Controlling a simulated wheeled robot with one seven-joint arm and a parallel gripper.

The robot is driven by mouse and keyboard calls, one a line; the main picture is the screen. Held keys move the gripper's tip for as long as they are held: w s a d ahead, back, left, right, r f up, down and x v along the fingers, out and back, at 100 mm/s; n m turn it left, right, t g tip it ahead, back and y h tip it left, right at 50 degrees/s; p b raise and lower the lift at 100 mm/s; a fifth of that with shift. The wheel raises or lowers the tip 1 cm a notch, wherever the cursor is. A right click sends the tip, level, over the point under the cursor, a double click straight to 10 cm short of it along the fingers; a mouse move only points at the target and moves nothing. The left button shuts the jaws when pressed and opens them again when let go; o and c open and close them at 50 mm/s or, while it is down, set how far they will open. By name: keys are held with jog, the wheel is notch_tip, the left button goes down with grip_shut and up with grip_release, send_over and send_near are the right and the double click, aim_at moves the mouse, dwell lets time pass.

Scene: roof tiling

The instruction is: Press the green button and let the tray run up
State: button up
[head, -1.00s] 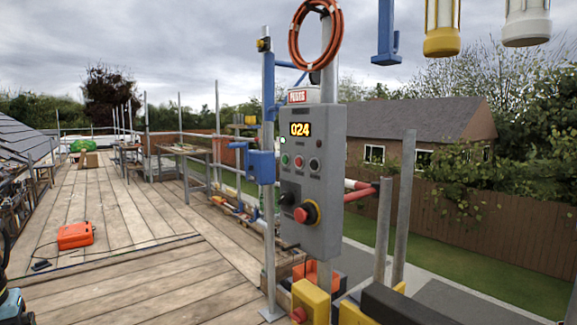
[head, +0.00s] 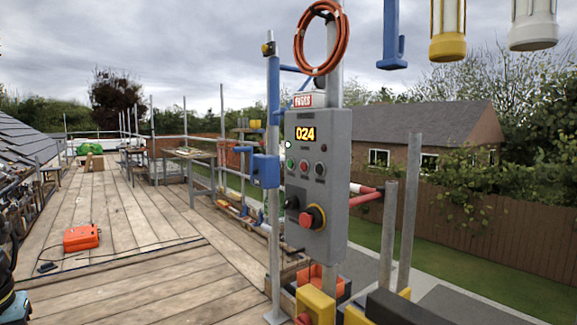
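A grey control box (head: 328,225) is fixed to a pole right of the picture's middle. Below the display is a row of buttons: the green button (head: 290,164) at left, a red button (head: 304,165) in the middle and a dark one (head: 320,169) at right. Lower down is a red stop knob (head: 307,219) on a yellow ring. No tray can be made out. My gripper is not in view, and nothing touches the buttons.
A blue bracket (head: 265,170) on a metal post stands just left of the box. A yellow block (head: 316,304) and a black bar (head: 400,308) are at the bottom. An orange case (head: 81,238) lies on the plank deck (head: 140,260), which is mostly clear at left.

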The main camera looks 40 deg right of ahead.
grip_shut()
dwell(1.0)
